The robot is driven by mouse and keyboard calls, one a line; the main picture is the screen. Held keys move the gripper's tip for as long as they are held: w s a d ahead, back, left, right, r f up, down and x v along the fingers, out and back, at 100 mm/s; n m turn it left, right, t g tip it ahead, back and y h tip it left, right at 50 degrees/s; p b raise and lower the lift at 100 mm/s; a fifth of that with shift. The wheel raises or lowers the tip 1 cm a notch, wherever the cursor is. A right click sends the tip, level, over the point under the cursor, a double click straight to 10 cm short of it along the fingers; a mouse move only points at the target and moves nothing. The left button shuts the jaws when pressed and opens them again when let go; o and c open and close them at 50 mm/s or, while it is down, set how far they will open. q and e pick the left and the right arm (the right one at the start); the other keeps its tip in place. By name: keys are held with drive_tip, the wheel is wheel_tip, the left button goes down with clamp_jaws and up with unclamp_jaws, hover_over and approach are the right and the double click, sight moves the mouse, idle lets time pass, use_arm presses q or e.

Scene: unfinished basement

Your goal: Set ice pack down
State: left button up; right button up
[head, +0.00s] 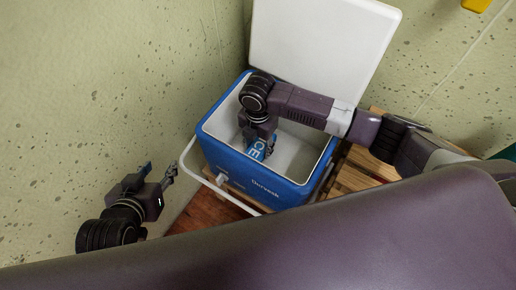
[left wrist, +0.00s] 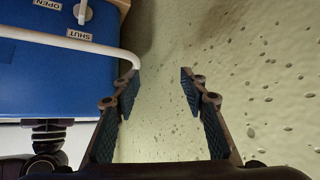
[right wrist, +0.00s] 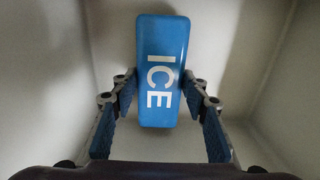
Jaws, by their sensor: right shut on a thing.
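The ice pack is a blue block with white ICE lettering; in the right wrist view the ice pack (right wrist: 160,55) stands between the fingers of my right gripper (right wrist: 160,90), which is shut on it. In the head view the ice pack (head: 258,149) is inside the open blue cooler (head: 262,186), partly hidden by my right gripper (head: 262,140). White inner walls surround it in the right wrist view. I cannot tell whether it touches the cooler floor. My left gripper (head: 157,178) is left of the cooler, empty; the left wrist view shows its fingers (left wrist: 158,75) apart.
The cooler's white lid (head: 325,45) stands open at the back. Its white handle (head: 190,165) hangs on the left side, close to my left gripper. The cooler rests on a wooden pallet (head: 357,172). Speckled walls (head: 110,80) close in behind and left.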

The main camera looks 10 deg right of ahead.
use_arm(q)
drive_tip(key=shift+w+d+r+t, duration=0.2)
drive_tip(key=shift+w+r+t, duration=0.15)
drive_tip(key=shift+w+r, duration=0.15)
drive_tip(key=shift+w+d+r+t, duration=0.2)
drive_tip(key=shift+w+r+t, duration=0.15)
drive_tip(key=shift+w+r, duration=0.15)
use_arm(e)
drive_tip(key=shift+f, duration=0.6)
drive_tip(key=shift+f, duration=0.15)
drive_tip(key=o, duration=1.6)
drive_tip(key=shift+f, duration=0.1)
